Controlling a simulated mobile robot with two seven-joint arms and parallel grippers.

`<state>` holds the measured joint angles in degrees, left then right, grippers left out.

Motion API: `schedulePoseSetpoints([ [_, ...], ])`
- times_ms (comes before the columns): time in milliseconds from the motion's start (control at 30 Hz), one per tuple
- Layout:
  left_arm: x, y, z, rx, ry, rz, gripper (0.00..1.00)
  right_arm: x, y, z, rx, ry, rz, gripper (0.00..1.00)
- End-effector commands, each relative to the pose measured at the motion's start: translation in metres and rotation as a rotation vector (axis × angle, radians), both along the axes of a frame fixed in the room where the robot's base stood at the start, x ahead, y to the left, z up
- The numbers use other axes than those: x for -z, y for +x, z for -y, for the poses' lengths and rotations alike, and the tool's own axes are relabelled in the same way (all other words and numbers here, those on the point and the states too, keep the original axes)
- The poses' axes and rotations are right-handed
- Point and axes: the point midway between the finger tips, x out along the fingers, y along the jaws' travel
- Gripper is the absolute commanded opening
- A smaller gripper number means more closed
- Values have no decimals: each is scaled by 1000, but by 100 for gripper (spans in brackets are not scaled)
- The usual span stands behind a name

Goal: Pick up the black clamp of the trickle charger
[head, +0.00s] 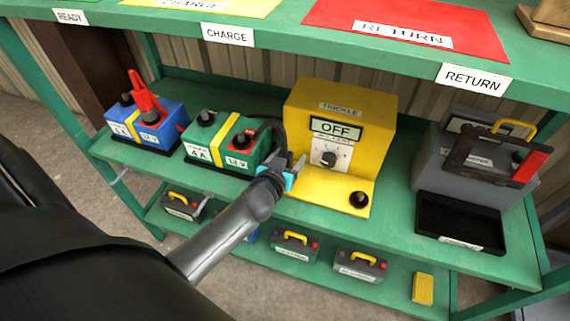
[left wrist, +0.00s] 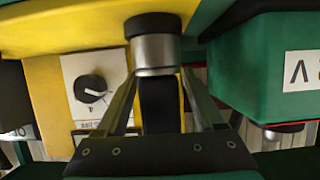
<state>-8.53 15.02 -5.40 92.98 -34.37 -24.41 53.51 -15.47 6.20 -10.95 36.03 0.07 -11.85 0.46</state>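The yellow trickle charger (head: 372,120) stands on the middle shelf, its display reading OFF. A black cable arcs from its left side toward my left gripper (head: 287,174), which is at the charger's front left corner. The gripper mostly hides the black clamp in the head view. In the left wrist view, a dark strip (left wrist: 160,105), probably the black clamp, lies between the fingers of my left gripper (left wrist: 160,78), with yellow visible beside it. The fingers look apart, near a silver cylinder (left wrist: 155,57) with a black end. My right gripper is not in view.
A green battery (head: 225,140) stands close left of the gripper; a blue battery (head: 150,122) with a red clamp (head: 147,98) is farther left. A grey unit (head: 430,165) and black tray (head: 428,215) are right.

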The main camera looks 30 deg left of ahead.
Motion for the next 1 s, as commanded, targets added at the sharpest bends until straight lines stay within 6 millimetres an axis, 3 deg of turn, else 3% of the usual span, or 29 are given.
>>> schedulePoseSetpoints([
  [67,0,0,0,0,0,0,60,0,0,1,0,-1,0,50],
  [600,0,0,0,0,0,0,0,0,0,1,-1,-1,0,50],
  [1000,-1,0,0,1,0,1,0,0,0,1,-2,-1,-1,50],
])
